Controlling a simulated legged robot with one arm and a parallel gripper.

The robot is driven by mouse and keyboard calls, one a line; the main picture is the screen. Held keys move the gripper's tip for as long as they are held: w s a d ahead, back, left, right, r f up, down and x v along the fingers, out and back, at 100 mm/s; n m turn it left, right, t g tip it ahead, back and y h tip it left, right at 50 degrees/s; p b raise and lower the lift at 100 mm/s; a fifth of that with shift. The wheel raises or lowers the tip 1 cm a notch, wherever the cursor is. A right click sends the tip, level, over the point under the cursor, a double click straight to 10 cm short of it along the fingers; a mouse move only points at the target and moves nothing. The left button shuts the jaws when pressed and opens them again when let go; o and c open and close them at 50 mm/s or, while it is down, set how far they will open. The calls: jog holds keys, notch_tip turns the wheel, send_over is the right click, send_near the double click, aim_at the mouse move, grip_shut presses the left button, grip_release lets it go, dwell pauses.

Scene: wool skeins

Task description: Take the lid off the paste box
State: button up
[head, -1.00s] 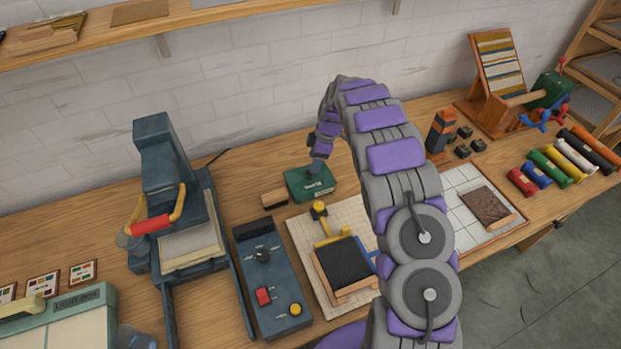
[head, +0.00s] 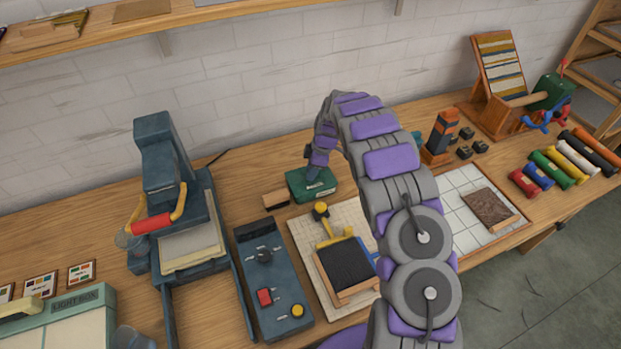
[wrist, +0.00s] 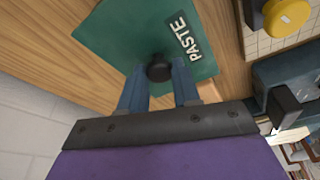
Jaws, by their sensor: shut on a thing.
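The paste box (head: 318,190) is a small green box on the wooden bench, in the middle of the head view. Its green lid (wrist: 135,30) fills the top of the wrist view, with a "PASTE" label and a round dark knob (wrist: 159,68). My gripper (wrist: 160,75) has its two blue fingers on either side of the knob, shut on it. In the head view my gripper (head: 311,172) comes down onto the box from above. The lid appears to sit on the box; whether there is a gap under it cannot be told.
A brown block (head: 276,200) lies just left of the box. A yellow-handled tool (head: 325,222) lies in front on a gridded mat (head: 300,232). A blue control unit (head: 262,255) stands front left, and an orange-and-black stand (head: 440,135) to the right. Bench behind the box is clear.

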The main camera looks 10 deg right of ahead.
jog(key=c, duration=0.3)
jog(key=shift+d, duration=0.15)
grip_shut()
